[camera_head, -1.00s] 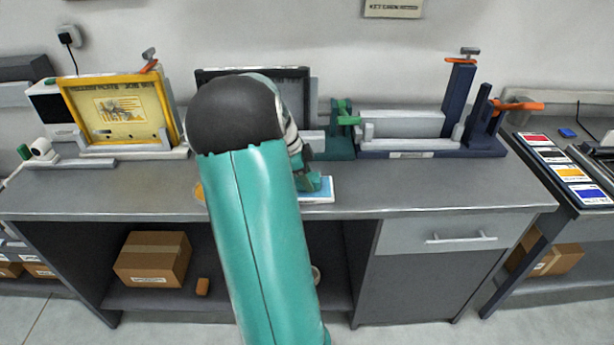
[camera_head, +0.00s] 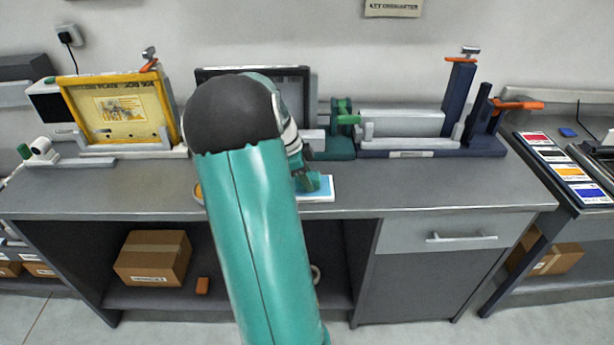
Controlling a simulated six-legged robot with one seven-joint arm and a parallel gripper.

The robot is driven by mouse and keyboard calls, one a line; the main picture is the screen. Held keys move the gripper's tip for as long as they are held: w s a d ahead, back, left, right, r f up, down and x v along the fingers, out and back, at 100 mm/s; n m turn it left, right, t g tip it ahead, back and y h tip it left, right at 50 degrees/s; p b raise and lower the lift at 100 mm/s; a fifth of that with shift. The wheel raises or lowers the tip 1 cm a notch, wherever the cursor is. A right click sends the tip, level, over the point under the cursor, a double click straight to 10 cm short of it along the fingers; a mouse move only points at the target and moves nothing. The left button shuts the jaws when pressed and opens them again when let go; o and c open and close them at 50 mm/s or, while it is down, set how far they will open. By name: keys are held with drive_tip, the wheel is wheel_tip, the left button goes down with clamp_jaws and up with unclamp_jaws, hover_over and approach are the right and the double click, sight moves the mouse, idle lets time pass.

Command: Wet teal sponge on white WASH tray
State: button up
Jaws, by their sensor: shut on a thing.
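The white WASH tray (camera_head: 321,200) lies on the grey bench, right of my arm, with a light blue inside; its left part is hidden by my arm. My gripper (camera_head: 308,182) is low over the tray, mostly hidden behind my own arm. It is shut on a small teal block, seemingly the sponge (camera_head: 325,184), at the tray's blue surface. I cannot tell from here whether the sponge touches the tray or how wet it is.
A yellow framed screen (camera_head: 120,110) stands at the left. A dark framed panel (camera_head: 298,85), a green clamp (camera_head: 341,130) and a navy fixture with a grey block (camera_head: 402,123) stand at the back. The bench front right of the tray is clear.

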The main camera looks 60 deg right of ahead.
drive_tip(key=shift+r, duration=3.5)
